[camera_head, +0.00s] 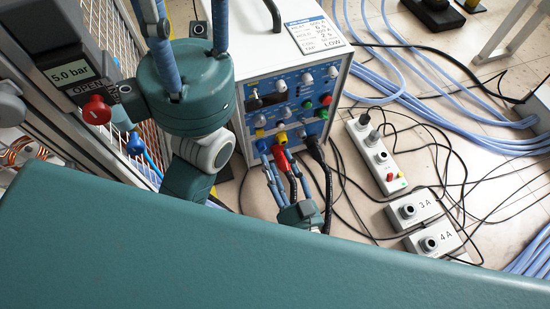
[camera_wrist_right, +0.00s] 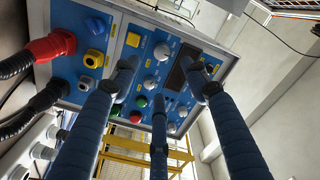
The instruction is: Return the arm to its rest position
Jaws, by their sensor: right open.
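The induction heater (camera_head: 300,95) is a white box with a blue front panel of knobs, buttons and plugs. My right gripper (camera_head: 272,165) is in front of the lower panel, near the red plug (camera_head: 282,158) and the black plug (camera_head: 315,147). In the right wrist view my right gripper (camera_wrist_right: 158,75) has its three blue fingers spread, with nothing between them. The panel (camera_wrist_right: 118,88) lies beyond the fingertips; contact cannot be told. My left gripper (camera_head: 187,30) is left of the heater, fingers apart and empty, its tips cut off. Most of my right arm is hidden.
A pressure display (camera_head: 72,72) reads 5.0 bar at the left, with a red knob (camera_head: 97,110). A white power strip (camera_head: 376,155) and boxes marked 3A (camera_head: 415,209) and 4A (camera_head: 433,238) lie on the floor at right. Blue hoses (camera_head: 470,120) and black cables cross the floor.

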